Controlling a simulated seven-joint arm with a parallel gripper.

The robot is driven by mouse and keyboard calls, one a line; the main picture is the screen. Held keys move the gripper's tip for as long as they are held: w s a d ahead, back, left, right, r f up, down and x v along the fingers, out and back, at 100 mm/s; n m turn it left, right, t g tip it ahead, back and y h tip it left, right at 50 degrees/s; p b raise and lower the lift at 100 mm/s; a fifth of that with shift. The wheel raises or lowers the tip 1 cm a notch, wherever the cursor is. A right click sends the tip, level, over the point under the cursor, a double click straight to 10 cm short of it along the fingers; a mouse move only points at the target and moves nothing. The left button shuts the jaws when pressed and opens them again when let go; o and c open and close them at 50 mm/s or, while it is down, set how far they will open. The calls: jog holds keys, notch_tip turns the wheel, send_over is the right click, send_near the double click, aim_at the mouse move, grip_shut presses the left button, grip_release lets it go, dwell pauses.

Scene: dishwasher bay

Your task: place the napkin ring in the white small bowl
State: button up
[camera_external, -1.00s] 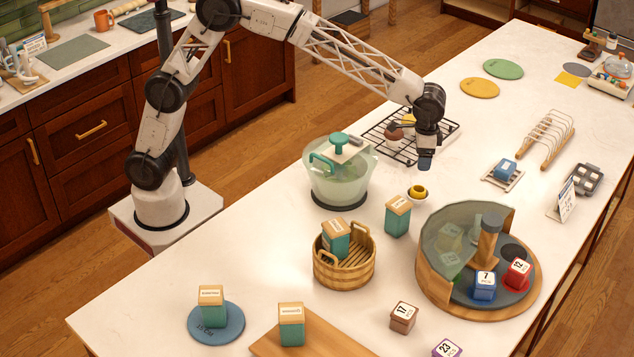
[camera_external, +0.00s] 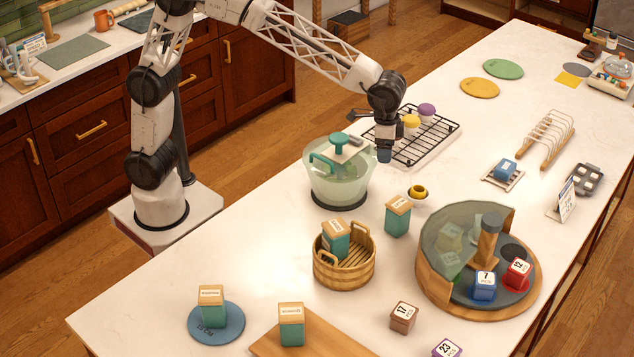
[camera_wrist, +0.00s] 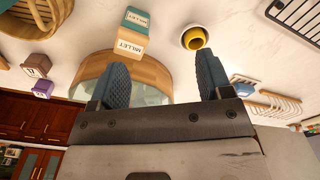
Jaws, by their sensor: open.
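The yellow napkin ring (camera_external: 418,189) sits in the white small bowl (camera_external: 421,200) on the counter, beside a teal box with a wooden lid. In the wrist view the ring (camera_wrist: 193,38) also shows inside the bowl's pale rim (camera_wrist: 184,46). It appears to lie within the bowl, though its exact tilt is too small to tell. My gripper (camera_external: 384,155) is above the counter, behind and left of the bowl, apart from it. In the wrist view its two blue fingers (camera_wrist: 163,78) are spread wide with nothing between them.
A clear lidded tub (camera_external: 330,185) stands left of the bowl. A black cooling rack (camera_external: 440,135) with yellow and purple items is behind. A wooden basket (camera_external: 345,275), a turntable with a clear guard (camera_external: 450,298) and a teal box (camera_external: 397,218) stand in front. The far right counter has free room.

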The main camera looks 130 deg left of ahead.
jog(key=s+d+r+m+t, duration=0.1)
jog(key=s+d+r, duration=0.2)
jog(key=s+d, duration=0.7)
jog(key=s+d+r+m, duration=0.2)
jog(key=s+d, duration=0.7)
jog(key=s, duration=0.1)
jog(key=s+d+f+m, duration=0.1)
jog(key=s+d, duration=0.3)
jog(key=s, duration=0.4)
jog(key=s+d+f+m, duration=0.1)
jog(key=s+d+f, duration=0.2)
jog(key=s, duration=0.5)
jog(key=s+d+f+m+t, duration=0.1)
jog(key=s+d, duration=0.3)
jog(key=s, duration=0.4)
jog(key=shift+s+d+f, duration=0.15)
jog(key=shift+d+f, duration=0.15)
jog(key=shift+f, duration=0.5)
